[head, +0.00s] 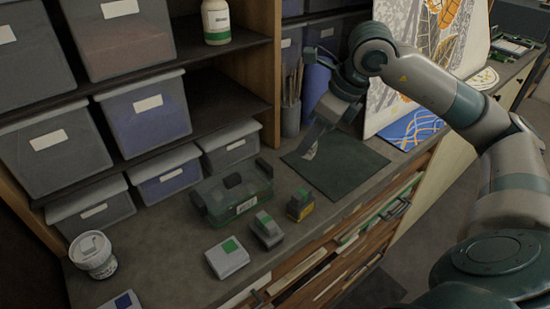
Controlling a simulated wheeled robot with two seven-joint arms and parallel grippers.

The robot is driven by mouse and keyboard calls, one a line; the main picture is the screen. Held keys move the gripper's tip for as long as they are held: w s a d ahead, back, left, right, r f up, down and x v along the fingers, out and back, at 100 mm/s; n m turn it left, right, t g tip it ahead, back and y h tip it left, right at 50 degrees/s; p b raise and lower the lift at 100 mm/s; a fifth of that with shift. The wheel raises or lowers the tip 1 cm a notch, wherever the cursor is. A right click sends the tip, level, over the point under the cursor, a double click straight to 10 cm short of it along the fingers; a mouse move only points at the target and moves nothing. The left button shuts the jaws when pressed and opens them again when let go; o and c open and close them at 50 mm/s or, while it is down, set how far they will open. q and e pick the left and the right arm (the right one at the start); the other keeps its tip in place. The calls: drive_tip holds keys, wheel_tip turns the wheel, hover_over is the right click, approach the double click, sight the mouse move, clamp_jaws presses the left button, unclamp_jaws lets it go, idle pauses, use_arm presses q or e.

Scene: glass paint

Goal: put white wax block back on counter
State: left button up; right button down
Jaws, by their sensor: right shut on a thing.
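My right gripper (322,130) reaches in from the right and points down over the dark green mat (357,160) on the counter (285,248). It is shut on a small pale piece (310,151) at its tips; too little of it shows to tell whether it is the white wax block. I cannot tell whether the piece touches the mat. A whitish block with a green patch (227,258) lies on the counter, left of a grey block (267,231) and a yellow and dark block (300,206). My left gripper is out of view.
A green-grey case (214,212) stands behind the blocks. A white tub (92,253) is at the left. Pots of brushes (291,115) and a blue roll (316,85) stand behind the mat. Shelves with lidded bins (147,115) line the back. The counter's front is partly clear.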

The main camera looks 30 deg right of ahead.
drive_tip(key=w+f+p, duration=0.1)
drive_tip(key=w+f, duration=0.1)
drive_tip(key=w, duration=0.1)
drive_tip(key=w+a+f+p, duration=0.1)
drive_tip(key=w+f+p, duration=0.1)
drive_tip(key=w, duration=0.2)
drive_tip(key=w+a+f+p, duration=0.1)
drive_tip(key=w+f, duration=0.1)
drive_tip(key=w, duration=0.1)
drive_tip(key=shift+w+f+p, duration=0.2)
drive_tip(key=shift+w+p, duration=0.15)
drive_tip(key=shift+p, duration=0.05)
drive_tip(key=shift+f+p, duration=1.1)
drive_tip(key=shift+f, duration=0.9)
drive_tip(key=shift+f, duration=0.15)
drive_tip(key=c, duration=1.5)
unclamp_jaws()
drive_tip(key=shift+c, duration=0.2)
